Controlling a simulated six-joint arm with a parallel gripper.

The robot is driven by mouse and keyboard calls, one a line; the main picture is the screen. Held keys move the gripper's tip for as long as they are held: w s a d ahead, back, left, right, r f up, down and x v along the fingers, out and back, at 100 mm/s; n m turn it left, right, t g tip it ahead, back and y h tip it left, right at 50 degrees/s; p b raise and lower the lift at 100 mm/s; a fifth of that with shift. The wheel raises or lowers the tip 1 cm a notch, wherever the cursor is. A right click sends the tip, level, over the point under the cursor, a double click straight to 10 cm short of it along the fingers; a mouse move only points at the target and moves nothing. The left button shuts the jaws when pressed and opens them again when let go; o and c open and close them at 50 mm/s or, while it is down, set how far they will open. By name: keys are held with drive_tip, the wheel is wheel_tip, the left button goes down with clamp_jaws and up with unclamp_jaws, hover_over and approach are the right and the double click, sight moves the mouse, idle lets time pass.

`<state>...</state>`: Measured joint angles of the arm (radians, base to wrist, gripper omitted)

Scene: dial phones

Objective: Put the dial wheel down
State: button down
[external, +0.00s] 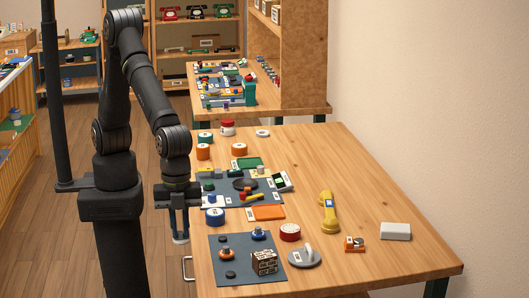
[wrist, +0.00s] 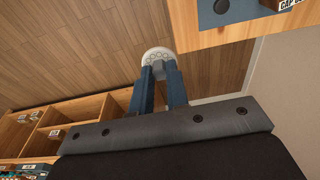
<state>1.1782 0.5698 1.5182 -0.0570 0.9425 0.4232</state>
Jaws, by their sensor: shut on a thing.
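The dial wheel is a pale grey-white disc with a ring of round holes, seen in the wrist view (wrist: 157,54) at the fingertips. My gripper (wrist: 160,72) is shut on it. In the external view my gripper (external: 180,226) points down just off the table's left edge. A pale sliver of the dial wheel (external: 180,240) shows under the fingers, mostly hidden. In the wrist view there is wooden floor behind the wheel, and the table corner is to its right, apart from it.
A dark grey mat (external: 235,272) lies at the near left, bearing small knobs and a labelled box (external: 264,262). A red round tin (external: 290,232), a yellow handset (external: 328,212) and a white block (external: 395,231) stand farther right.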

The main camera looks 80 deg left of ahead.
drive_tip(key=w+a+n, duration=0.3)
drive_tip(key=w+a, duration=0.2)
drive_tip(key=w, duration=0.7)
drive_tip(key=w+a+n+t, duration=0.1)
drive_tip(key=w+a+n, duration=0.3)
drive_tip(key=w+a, duration=0.9)
drive_tip(key=w+a+n, duration=0.3)
drive_tip(key=w+a, duration=0.8)
drive_tip(key=a, duration=0.5)
drive_tip(key=a+f+n+y, duration=0.1)
drive_tip(key=a+n, duration=0.7)
drive_tip(key=a, duration=3.5)
drive_tip(key=a+f, duration=0.2)
drive_tip(key=a, duration=0.2)
drive_tip(key=a+f, duration=0.2)
drive_tip(key=a, duration=0.1)
drive_tip(key=a+f, duration=0.2)
drive_tip(key=a, duration=0.2)
drive_tip(key=shift+w+a+f, duration=0.2)
drive_tip(key=shift+a+f, duration=0.15)
drive_tip(key=shift+f, duration=0.05)
drive_tip(key=shift+a+f, duration=0.15)
drive_tip(key=shift+a, duration=0.05)
drive_tip(key=shift+f, duration=1.95)
